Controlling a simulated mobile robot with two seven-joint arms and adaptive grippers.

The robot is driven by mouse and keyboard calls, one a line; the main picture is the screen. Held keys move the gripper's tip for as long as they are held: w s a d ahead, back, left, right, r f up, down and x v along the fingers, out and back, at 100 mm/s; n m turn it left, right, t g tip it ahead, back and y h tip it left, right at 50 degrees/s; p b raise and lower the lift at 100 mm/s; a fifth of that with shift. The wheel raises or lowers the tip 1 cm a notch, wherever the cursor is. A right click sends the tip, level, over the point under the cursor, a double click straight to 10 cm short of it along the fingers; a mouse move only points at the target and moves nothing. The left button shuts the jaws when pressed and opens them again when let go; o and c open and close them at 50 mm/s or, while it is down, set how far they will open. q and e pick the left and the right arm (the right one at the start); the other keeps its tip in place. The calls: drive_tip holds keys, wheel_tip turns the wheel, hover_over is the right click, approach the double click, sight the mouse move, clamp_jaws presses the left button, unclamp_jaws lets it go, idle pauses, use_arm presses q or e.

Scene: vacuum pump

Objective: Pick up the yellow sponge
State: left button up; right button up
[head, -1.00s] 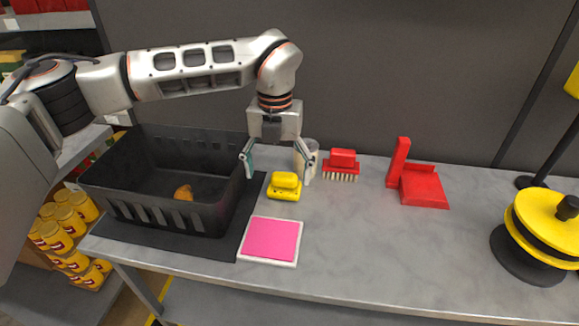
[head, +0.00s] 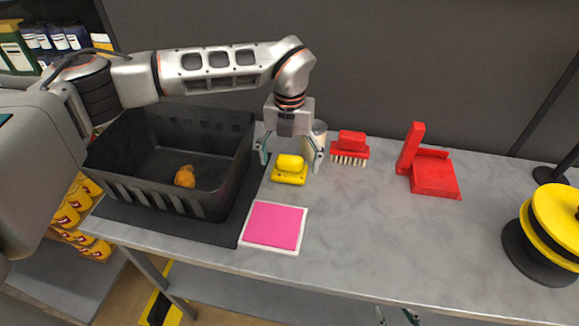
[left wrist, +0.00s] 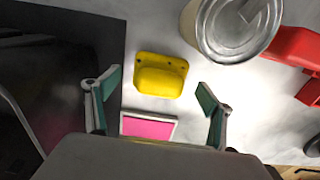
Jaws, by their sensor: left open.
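The yellow sponge (head: 289,170) lies on the grey table, just right of the black mat under the basket. It has a raised top on a flat base with dark spots. My left gripper (head: 290,155) points down, open and empty, and is above and slightly behind the sponge in the head view. In the left wrist view the sponge (left wrist: 162,76) shows whole, between the lines of the two spread fingers (left wrist: 158,95), with no finger touching it. Only small greenish tips of my right gripper (head: 397,316) show at the bottom edge, below the table edge.
A metal can (head: 319,140) stands close behind the right finger. A red brush (head: 350,148) and red dustpan (head: 434,177) are further right. A black basket (head: 218,190) holding an orange-brown item (head: 185,176) is left. A pink pad (head: 274,226) lies in front.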

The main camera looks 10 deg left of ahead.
sight(289, 157)
use_arm(q)
drive_tip(key=shift+f, duration=0.4)
drive_tip(key=shift+c, duration=0.4)
drive_tip(key=c, duration=1.2)
drive_tip(key=shift+o, duration=0.2)
drive_tip(key=shift+r, duration=0.1)
wheel_tip(289, 157, up, 19)
drive_tip(key=shift+f+b, duration=0.15)
drive_tip(key=shift+b, duration=0.25)
drive_tip(key=shift+c, duration=1.3)
drive_tip(key=shift+r, duration=0.6)
